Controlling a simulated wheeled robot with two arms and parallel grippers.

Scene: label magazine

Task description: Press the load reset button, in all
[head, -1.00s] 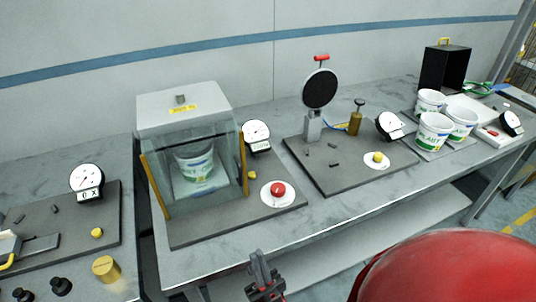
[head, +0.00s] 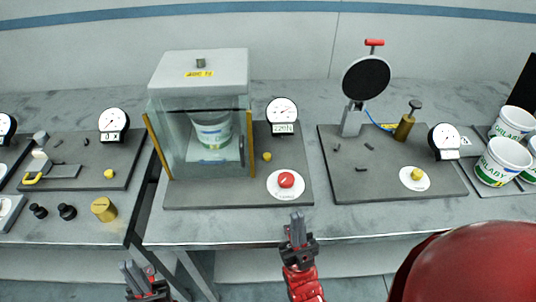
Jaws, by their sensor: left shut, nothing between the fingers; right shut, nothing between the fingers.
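A red round button (head: 286,180) on a white disc sits on the dark base plate of the glass-fronted test box (head: 200,75), at its front right. A dial gauge with a readout like "220N" (head: 283,115) stands behind it. No label naming a load reset button is readable. My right gripper (head: 297,222) is shut and empty, in front of the bench edge and below the red button in the picture, apart from it. My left gripper (head: 137,277) is shut and empty, low in front of the bench, left of the right one.
A white tub (head: 212,131) stands inside the box. A small yellow knob (head: 267,156) is near the red button. The right station has a black disc (head: 366,78), a gauge (head: 445,139) and a yellow button (head: 417,174). White tubs (head: 502,161) stand far right. Black knobs (head: 67,211) are left.

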